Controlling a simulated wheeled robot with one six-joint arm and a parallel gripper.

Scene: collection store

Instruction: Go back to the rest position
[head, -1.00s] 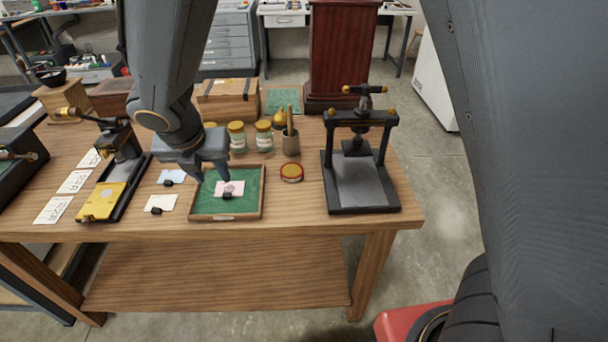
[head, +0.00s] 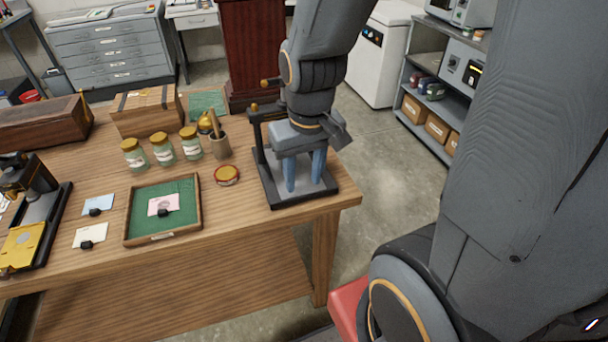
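My gripper (head: 304,178) hangs over the black press (head: 277,199) at the right end of the wooden table in the head view. Its two blue-grey fingers point down and stand apart with nothing between them. The gripper and arm hide most of the press frame; I cannot tell how high the fingertips are above its base. The green-lined tray (head: 187,190) lies to the left, holding a pink card (head: 164,203) with a small black clip.
Jars (head: 163,150), a cup with a pestle (head: 219,146) and a red-lidded tin (head: 227,175) stand near the tray. Two clipped cards lie left of it. A wooden box (head: 147,111) is behind. Open floor (head: 385,180) lies right of the table.

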